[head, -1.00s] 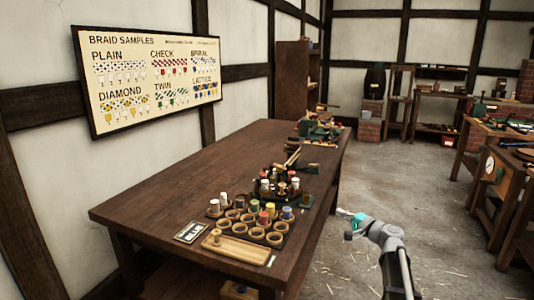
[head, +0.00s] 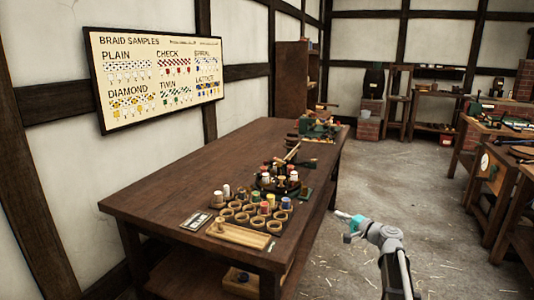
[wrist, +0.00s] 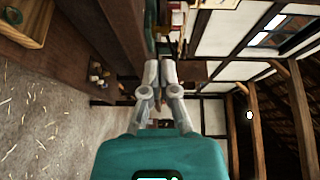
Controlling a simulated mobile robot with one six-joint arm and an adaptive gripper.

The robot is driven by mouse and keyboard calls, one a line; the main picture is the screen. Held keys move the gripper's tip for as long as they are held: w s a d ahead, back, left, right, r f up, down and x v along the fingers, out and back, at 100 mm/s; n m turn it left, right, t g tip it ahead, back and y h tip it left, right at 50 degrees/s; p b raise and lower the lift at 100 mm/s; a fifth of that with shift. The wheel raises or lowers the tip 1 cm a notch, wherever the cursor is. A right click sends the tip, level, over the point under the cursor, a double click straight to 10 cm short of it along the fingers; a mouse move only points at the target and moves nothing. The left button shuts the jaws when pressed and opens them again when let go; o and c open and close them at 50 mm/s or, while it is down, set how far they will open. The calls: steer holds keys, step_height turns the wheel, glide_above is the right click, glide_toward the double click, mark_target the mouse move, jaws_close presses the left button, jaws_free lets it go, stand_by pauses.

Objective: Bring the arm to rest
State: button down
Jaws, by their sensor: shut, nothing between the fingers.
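My gripper (head: 341,215) is beside the right edge of the dark wooden table (head: 165,195) in the head view, out over the floor and touching nothing that I can see. My arm rises from the bottom of that view and bends to the left. In the wrist view my gripper (wrist: 160,66) shows its two grey fingers close together, with nothing held between them. That view is turned on its side.
The table bears a rack of round cups and bobbins (head: 250,210), a wooden tray (head: 237,234) and a braiding stand (head: 277,180). A braid samples board (head: 155,78) hangs on the wall. Workbenches (head: 500,165) stand at the right. The straw-strewn floor (head: 390,185) between is open.

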steer(key=s+a+f+n+g+h, duration=0.3)
steer(key=s+a+f+n+g, duration=0.4)
steer(key=s+a+f, duration=0.45)
steer(key=s+d+f+n+g+h, duration=0.1)
steer(key=s+d+f+g+h, duration=0.2)
steer(key=s, duration=0.5)
steer(key=s+f+n+g+h, duration=0.25)
steer(key=s+h, duration=0.25)
steer(key=s, duration=0.3)
step_height(320, 180, up, 25)
steer(key=p, duration=2.5)
steer(key=shift+s+m+g+p, duration=0.15)
steer(key=shift+m+g+p, duration=0.25)
steer(key=shift+m+g, duration=0.05)
steer(key=c, duration=1.4)
jaws_free()
steer(key=shift+f, duration=0.1)
